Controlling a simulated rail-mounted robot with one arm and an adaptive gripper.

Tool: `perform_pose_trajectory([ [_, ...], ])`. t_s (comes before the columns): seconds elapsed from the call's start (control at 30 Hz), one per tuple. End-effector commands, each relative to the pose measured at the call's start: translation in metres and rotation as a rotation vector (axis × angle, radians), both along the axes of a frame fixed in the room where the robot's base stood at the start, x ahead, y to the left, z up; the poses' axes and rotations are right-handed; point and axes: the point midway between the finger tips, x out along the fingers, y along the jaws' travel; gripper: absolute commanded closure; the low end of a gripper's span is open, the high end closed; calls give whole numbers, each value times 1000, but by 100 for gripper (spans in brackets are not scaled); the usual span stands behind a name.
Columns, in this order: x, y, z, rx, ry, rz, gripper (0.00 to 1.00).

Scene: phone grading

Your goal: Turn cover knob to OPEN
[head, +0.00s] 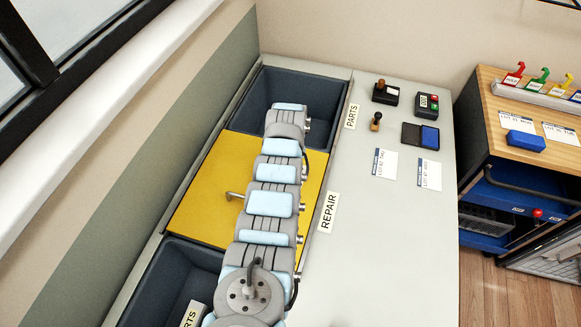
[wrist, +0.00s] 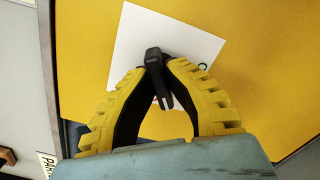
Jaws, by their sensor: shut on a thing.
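The black cover knob (wrist: 158,84) stands on a white square plate (wrist: 134,40) on the yellow cover. The plate bears a green mark (wrist: 203,66) to the right of the knob; a small reddish mark shows partly behind the knob. My gripper (wrist: 155,60) has its yellow ribbed fingers closed on the knob, one on each side. The yellow cover (head: 197,192) lies flat between two dark bins in the head view. There my arm lies over the cover and hides the knob and gripper. Which mark the knob points at I cannot tell.
A metal handle (head: 234,196) sticks up from the cover left of my arm. Dark bins lie beyond (head: 262,88) and nearer (head: 165,275). On the grey bench are stamps (head: 376,121), a blue ink pad (head: 421,136) and paper labels (head: 384,163). The bench's near right is clear.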

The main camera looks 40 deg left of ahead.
Motion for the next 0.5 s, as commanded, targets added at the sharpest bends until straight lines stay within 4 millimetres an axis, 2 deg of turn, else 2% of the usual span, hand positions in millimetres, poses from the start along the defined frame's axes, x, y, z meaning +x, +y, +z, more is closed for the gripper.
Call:
perform_pose_trajectory([
  [0.5,0,-2,-3,-2,3,490,100],
])
